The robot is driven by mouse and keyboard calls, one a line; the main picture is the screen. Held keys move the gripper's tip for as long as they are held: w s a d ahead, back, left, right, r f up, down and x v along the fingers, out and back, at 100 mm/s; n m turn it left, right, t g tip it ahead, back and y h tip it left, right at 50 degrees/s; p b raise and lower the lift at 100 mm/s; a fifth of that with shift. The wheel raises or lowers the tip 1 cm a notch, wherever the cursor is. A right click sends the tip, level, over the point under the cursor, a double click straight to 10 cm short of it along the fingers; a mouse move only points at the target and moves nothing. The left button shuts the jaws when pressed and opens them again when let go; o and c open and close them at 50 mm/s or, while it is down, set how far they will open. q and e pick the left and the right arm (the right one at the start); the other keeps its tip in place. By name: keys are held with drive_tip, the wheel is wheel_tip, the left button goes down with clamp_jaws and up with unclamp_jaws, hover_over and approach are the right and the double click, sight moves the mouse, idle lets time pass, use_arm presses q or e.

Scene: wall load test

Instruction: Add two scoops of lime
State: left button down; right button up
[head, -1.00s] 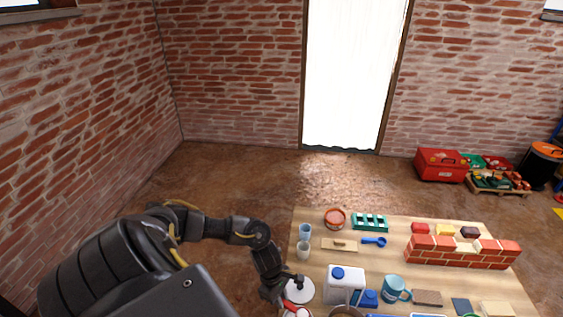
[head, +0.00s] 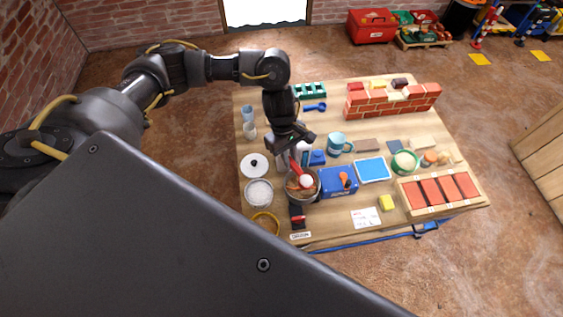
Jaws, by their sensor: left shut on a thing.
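My left gripper (head: 296,150) reaches over the table and is shut on a red scoop (head: 294,165). The scoop hangs down over a round mixing pot (head: 303,199), with a white patch, apparently lime, at its lower end. Brownish material shows inside the pot. A round tub of white powder (head: 259,192), apparently the lime, stands open to the left of the pot. A white lid with a dark knob (head: 254,165) lies behind the tub. The gripper partly hides a white container behind it. My right gripper is out of view.
A blue box (head: 338,182) stands just right of the pot, and a black and red tool (head: 298,217) is in front. A blue mug (head: 338,143), a small brick wall (head: 393,99) and a tray of red bricks (head: 440,191) are farther right. A yellow ring (head: 265,223) lies front left.

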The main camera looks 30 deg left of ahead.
use_arm(q)
wheel_tip(320, 180, up, 16)
drive_tip(key=a+m+g+y+b, duration=0.1)
drive_tip(key=m+b, duration=0.1)
drive_tip(key=m, duration=0.5)
drive_tip(key=shift+w+a+m, duration=0.15)
drive_tip(key=shift+m, duration=0.25)
